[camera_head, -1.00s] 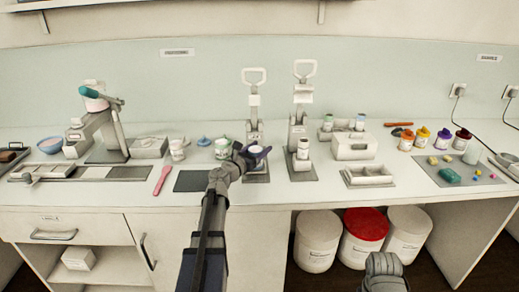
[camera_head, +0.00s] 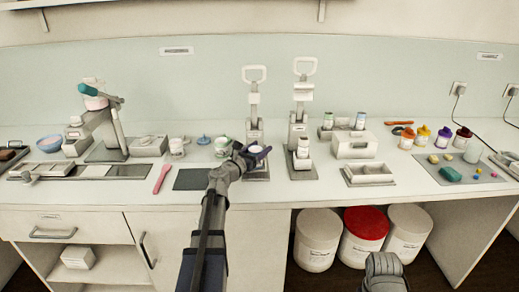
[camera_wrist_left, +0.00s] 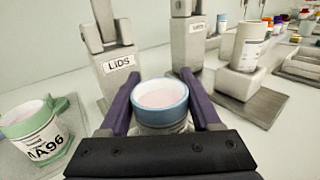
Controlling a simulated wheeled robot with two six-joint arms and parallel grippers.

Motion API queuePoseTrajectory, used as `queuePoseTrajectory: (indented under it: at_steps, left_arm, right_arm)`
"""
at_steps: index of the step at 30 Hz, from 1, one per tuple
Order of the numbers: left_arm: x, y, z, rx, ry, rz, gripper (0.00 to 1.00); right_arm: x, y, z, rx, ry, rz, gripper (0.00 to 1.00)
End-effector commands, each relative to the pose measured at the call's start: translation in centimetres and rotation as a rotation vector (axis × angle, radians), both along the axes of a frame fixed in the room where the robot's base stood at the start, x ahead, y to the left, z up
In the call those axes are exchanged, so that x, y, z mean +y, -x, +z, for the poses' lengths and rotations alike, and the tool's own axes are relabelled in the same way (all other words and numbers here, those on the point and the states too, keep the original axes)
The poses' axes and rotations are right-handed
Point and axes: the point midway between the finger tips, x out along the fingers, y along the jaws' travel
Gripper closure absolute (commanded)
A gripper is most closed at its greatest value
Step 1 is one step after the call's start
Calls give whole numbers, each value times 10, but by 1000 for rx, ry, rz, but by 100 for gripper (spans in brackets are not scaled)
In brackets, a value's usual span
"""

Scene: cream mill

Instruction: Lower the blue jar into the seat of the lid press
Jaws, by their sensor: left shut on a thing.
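The blue jar (camera_wrist_left: 160,98) has a blue rim and pale pink cream inside, and it stands upright between the purple fingers of my left gripper (camera_wrist_left: 165,112). The gripper is shut on it. In the head view my left gripper (camera_head: 255,153) is at the front of the lid press (camera_head: 254,103), whose post carries a "LIDS" label (camera_wrist_left: 118,64) in the left wrist view. The jar is right in front of this post. Its lower part and the seat are hidden by the gripper, so I cannot tell whether it touches the seat. My right gripper's fingers are not in view.
A green jar (camera_wrist_left: 38,132) stands close to the left of the gripper. A second press (camera_head: 298,125) with a white jar (camera_head: 303,148) in it stands close to the right. A dark mat (camera_head: 190,180) lies bare to the left.

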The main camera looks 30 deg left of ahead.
Motion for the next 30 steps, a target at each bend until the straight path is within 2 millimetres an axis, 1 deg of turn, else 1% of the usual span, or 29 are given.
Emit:
queuePoseTrajectory:
  at_steps: [5, 14, 15, 24, 30]
  left_arm:
    - [0, 0, -4, 0, 0, 0, 95]
    - [0, 0, -3, 0, 0, 0, 95]
    - [0, 0, -3, 0, 0, 0, 33]
    - [0, 0, -4, 0, 0, 0, 1]
    - [0, 0, -4, 0, 0, 0, 1]
  right_arm:
    - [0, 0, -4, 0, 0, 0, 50]
    - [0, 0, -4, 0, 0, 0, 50]
    - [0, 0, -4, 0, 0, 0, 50]
    - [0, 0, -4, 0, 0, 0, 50]
    - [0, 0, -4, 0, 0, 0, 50]
